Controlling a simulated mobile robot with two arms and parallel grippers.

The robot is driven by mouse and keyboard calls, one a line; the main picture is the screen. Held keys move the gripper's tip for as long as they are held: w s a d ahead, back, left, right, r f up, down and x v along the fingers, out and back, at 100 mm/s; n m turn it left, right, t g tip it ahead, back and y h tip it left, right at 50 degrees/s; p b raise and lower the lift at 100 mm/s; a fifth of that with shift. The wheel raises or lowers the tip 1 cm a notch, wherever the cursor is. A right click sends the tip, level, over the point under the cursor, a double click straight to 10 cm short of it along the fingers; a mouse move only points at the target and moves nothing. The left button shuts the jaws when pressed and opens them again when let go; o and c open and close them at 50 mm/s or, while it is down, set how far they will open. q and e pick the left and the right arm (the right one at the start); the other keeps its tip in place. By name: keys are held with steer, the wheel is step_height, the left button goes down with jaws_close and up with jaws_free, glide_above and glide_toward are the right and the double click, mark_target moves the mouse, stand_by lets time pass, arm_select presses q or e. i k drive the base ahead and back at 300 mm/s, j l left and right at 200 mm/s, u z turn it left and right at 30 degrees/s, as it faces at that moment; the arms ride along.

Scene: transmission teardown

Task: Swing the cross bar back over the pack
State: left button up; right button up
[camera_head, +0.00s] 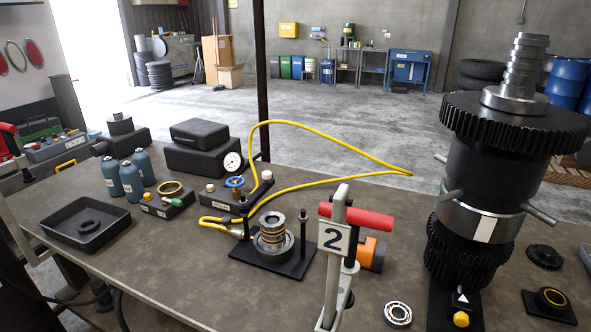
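A slim black post (303,230) rises at the plate's right side. A black bar (256,193) slants away behind and left of the pack, by the left post; it appears to be the cross bar, swung aside. Nothing lies over the top of the pack. Where the bar joins its post is hard to make out. Neither of my grippers can be made out in this view.
A tool with a red handle (357,216) and a "2" plate (336,239) stands close in front right. A tall geared assembly (483,150) fills the right. A yellow hose (335,148) arcs behind the pack. A tray (112,228) and bottles (132,182) stand left.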

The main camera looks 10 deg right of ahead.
mark_target(262, 185)
steer(key=i+j+z, duration=0.1)
steer(key=j, duration=0.25)
steer(key=i+j+z, duration=0.15)
steer(key=j, duration=0.25)
steer(key=i+j+z, duration=0.1)
steer(key=j, duration=0.3)
steer(key=i+j+z, duration=0.15)
steer(key=j, duration=0.25)
steer(key=i+j+z, duration=0.1)
steer(key=j, duration=0.3)
